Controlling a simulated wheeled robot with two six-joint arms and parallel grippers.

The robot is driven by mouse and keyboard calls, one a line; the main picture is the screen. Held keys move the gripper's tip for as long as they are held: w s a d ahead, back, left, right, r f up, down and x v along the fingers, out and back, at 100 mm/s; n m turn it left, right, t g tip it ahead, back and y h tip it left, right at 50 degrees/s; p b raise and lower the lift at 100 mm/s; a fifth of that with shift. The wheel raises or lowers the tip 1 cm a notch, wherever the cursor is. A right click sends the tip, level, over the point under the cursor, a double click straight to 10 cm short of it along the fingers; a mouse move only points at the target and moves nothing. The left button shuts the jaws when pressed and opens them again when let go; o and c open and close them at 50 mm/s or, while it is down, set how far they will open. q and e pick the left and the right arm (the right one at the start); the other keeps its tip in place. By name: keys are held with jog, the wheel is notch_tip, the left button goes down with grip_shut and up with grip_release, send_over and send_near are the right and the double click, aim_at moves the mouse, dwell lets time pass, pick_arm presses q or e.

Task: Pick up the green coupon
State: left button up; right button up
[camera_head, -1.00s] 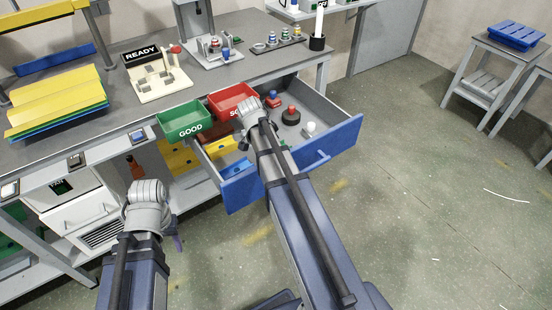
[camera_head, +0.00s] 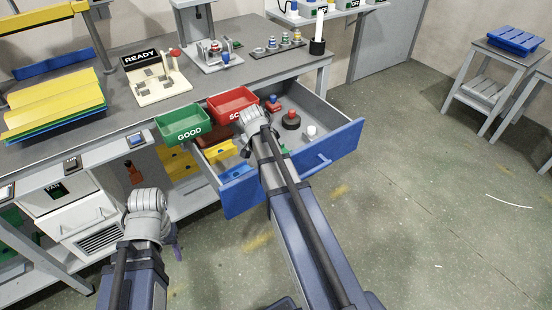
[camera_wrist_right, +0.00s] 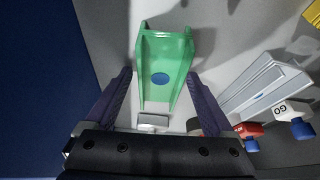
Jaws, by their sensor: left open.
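The green coupon (camera_wrist_right: 164,60) is a bright green channel-shaped piece with raised side edges and a blue dot, lying on the grey drawer floor in the right wrist view. My right gripper (camera_wrist_right: 158,76) is open, one purple finger at each side of the coupon's near part, with gaps visible. Its height above the coupon is hard to judge. In the head view, my right wrist hangs over the open blue-fronted drawer (camera_head: 338,150) and hides its own fingers. My left gripper (camera_head: 174,243) hangs low in front of the bench, mostly hidden by its wrist.
A green GOOD bin (camera_head: 184,123) and a red bin (camera_head: 232,102) stand by the drawer. In the right wrist view, a grey ridged piece (camera_wrist_right: 262,86) and red and blue-capped items lie to the right. The drawer's blue wall (camera_wrist_right: 40,80) is at the left.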

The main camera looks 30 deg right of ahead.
grip_shut()
dwell(0.5)
